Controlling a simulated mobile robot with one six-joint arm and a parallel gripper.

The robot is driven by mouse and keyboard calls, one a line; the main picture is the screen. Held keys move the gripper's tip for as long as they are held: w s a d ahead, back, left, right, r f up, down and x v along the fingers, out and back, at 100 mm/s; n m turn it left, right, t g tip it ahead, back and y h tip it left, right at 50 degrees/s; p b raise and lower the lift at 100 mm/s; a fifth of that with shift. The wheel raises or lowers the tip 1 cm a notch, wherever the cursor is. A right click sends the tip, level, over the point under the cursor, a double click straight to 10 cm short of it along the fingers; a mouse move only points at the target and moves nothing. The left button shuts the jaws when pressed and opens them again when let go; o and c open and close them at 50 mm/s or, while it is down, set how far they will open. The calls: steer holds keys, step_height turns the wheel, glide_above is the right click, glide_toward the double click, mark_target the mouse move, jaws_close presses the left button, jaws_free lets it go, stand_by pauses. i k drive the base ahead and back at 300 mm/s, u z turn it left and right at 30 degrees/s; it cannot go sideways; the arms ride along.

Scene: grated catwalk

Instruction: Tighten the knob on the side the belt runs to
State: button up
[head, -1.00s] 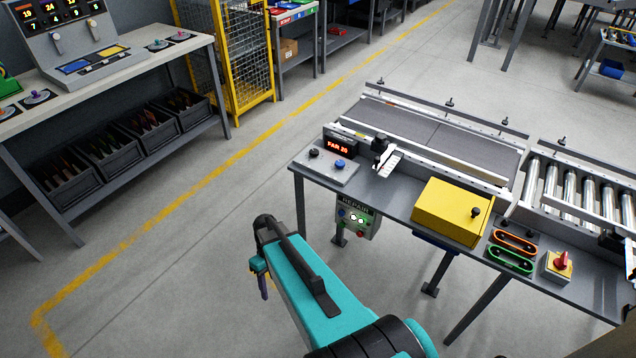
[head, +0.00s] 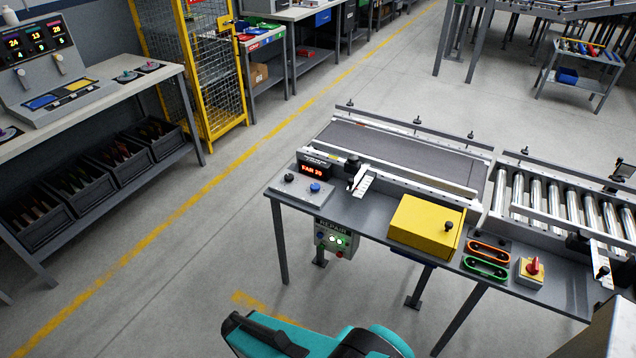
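The belt conveyor (head: 400,150) is a dark belt between pale rails on a grey table. A small display (head: 313,169) at its left end seems to read "FAR 20". A black knob (head: 352,162) stands beside a white scale (head: 364,183) near that end. A dark knob (head: 603,272) is by another white scale at the far right, beside the rollers. Several small dark knobs, one at the back rail (head: 417,121), stand along the rails. The belt's running direction cannot be told. Only my teal arm shows at the bottom; my gripper is out of view.
A control box holds a black knob (head: 289,178) and blue knob (head: 315,188). A yellow box (head: 427,226), orange and green handles (head: 487,250) and a red switch (head: 533,266) sit on the table. Free floor lies left, before the bench (head: 110,100).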

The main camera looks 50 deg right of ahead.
mark_target(314, 187)
steer(key=u, duration=0.05)
steer(key=k, duration=1.7)
steer(key=z, duration=1)
steer(key=i, duration=1.85)
steer(key=z, duration=0.05)
